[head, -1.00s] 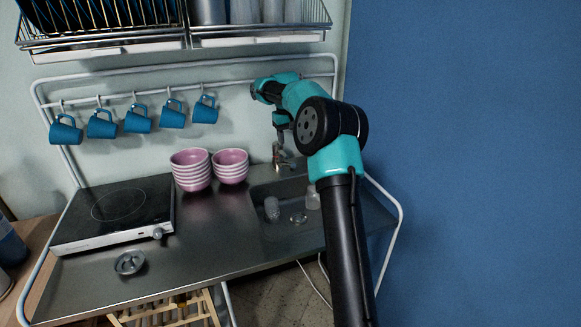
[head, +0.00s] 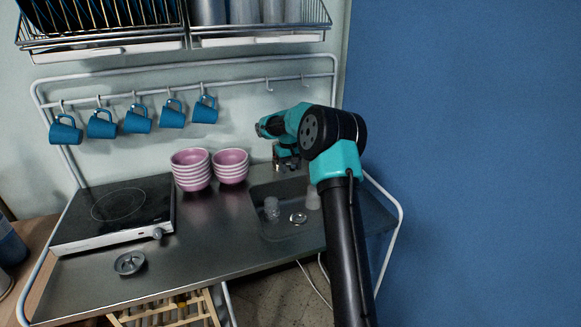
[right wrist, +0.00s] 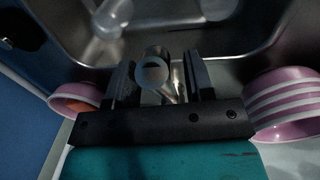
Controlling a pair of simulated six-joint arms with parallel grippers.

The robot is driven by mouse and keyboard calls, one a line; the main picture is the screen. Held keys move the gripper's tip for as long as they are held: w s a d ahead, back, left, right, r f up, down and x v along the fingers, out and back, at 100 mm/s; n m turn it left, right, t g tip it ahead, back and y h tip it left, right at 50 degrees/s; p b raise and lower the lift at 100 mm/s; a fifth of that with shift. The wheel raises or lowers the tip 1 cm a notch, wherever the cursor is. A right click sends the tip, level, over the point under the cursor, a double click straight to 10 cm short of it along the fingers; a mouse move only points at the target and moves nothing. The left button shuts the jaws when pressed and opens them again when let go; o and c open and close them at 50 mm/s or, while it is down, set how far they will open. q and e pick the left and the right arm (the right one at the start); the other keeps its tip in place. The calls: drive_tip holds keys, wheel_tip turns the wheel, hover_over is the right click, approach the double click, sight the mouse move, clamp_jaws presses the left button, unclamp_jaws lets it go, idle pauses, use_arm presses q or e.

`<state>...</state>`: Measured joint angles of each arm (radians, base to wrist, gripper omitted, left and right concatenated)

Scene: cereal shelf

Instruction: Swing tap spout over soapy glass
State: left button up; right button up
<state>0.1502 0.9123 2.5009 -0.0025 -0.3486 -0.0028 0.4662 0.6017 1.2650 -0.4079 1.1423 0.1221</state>
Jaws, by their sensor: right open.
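The sink (head: 262,230) is set in the right part of the steel counter. One glass (head: 272,208) stands in its left part, and another clear glass (head: 313,198) shows at its right side. I cannot tell which is soapy. In the right wrist view a blurred glass (right wrist: 110,18) is in the basin. My right gripper (head: 285,165) is at the tap behind the sink, pointing down. In the right wrist view its open fingers (right wrist: 158,82) stand on either side of the round metal tap spout (right wrist: 152,72), apart from it. My arm hides most of the tap in the head view.
Two stacks of pink striped bowls (head: 190,170) (head: 230,166) stand left of the tap, close to my right gripper. Blue mugs (head: 138,119) hang from the rail. A hotplate (head: 118,210) is at the left. The counter's front middle is clear.

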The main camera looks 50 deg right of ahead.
drive_tip(key=shift+c, duration=0.3)
clamp_jaws()
drive_tip(key=shift+s, duration=0.1)
